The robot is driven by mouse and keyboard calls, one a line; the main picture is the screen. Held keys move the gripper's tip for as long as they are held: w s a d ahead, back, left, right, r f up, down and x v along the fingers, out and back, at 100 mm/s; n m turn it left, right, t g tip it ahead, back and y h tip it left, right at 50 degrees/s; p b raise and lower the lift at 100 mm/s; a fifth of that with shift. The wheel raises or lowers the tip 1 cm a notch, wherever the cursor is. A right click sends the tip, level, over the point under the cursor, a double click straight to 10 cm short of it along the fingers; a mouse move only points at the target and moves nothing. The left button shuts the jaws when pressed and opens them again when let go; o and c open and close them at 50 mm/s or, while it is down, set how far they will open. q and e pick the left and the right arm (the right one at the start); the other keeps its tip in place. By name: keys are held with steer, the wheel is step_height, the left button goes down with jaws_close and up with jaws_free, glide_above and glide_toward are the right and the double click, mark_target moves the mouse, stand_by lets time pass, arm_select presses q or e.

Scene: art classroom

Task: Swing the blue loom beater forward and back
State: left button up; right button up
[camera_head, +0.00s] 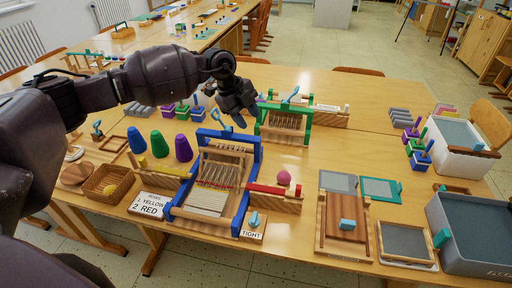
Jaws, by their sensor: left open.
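The blue loom (254,180) stands on the wooden table in the middle of the view, with pale threads and a woven strip at its front. Its blue beater has an upright handle (217,118) above the top bar at the back. My left arm comes in from the left, and my left gripper (238,118) is over the back of the loom, just right of the handle. Its fingers are open and point down; they look empty. I cannot tell whether they touch the beater. My right gripper is not in view.
A green loom (262,126) stands close behind. Blue, green and purple cones (160,144) and a wicker basket (108,184) are on the left.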

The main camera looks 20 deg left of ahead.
arm_select(q)
steer(key=a+f+n+y, duration=0.1)
steer(key=f+n, duration=0.1)
steer(key=f, duration=0.2)
steer(key=s+a+f+n+g+y+b, duration=0.1)
steer(key=a+f+n, duration=0.1)
steer(key=f, duration=0.2)
steer(key=s+a+f+n+g+y, duration=0.1)
steer(key=f+n+y, duration=0.1)
steer(key=f+n, duration=0.1)
steer(key=shift+a+f, duration=0.2)
steer(key=shift+f, duration=0.25)
steer(key=shift+f+b, duration=0.3)
steer(key=shift+f, duration=0.1)
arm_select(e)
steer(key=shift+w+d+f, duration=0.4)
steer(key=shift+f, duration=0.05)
arm_select(q)
jaws_close()
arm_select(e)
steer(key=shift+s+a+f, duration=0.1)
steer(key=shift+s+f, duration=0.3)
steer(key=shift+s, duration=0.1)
